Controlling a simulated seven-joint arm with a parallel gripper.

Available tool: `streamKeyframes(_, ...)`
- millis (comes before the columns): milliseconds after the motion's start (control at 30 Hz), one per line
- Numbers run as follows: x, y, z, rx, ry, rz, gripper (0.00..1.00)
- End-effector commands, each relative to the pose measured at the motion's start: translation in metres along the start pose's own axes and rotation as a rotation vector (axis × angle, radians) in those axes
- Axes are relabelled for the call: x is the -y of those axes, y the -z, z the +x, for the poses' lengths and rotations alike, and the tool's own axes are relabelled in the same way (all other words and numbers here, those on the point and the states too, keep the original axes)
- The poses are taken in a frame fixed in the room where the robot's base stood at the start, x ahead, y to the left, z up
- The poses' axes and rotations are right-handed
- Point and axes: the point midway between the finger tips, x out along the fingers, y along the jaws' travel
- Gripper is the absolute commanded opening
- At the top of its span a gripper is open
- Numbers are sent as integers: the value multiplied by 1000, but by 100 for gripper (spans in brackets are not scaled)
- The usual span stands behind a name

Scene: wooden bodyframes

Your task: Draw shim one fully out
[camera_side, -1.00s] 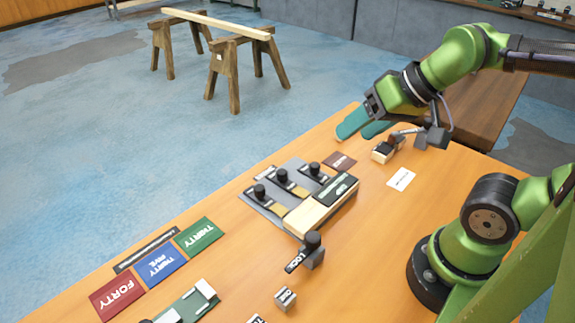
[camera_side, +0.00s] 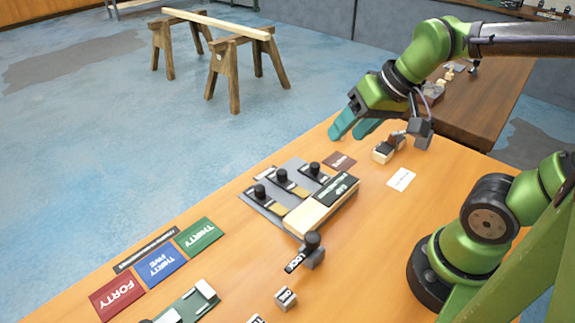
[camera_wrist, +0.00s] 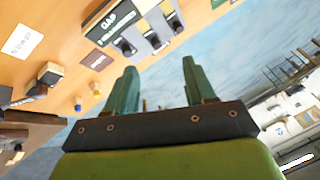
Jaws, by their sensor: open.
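Three black-knobbed slides, the near one (camera_side: 259,191), the middle one (camera_side: 281,175) and the far one (camera_side: 314,169), sit on a grey plate (camera_side: 270,212) beside a pale wooden block (camera_side: 312,211) labelled GAP. I cannot read which slide is shim one. The knobs also show in the wrist view, above my fingers (camera_wrist: 153,40). My gripper (camera_side: 350,132) is open and empty, in the air beyond the far end of the plate. Its teal fingers point down and left, apart from everything. In the wrist view nothing is between them (camera_wrist: 160,85).
A black LOCK knob (camera_side: 312,243) stands at the block's near end. A small wood-and-black piece (camera_side: 383,152), a white card (camera_side: 400,179) and a brown label (camera_side: 340,161) lie near my gripper. Coloured number cards (camera_side: 160,264) line the left edge; a lettered cube (camera_side: 286,298) is in front.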

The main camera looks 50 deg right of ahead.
Motion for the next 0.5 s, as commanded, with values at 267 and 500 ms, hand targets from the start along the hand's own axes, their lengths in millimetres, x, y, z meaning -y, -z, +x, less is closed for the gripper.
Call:
streamKeyframes(267,-22,69,55,252,-149,-183,54)
streamKeyframes(500,-48,115,95,450,-209,-439,54)
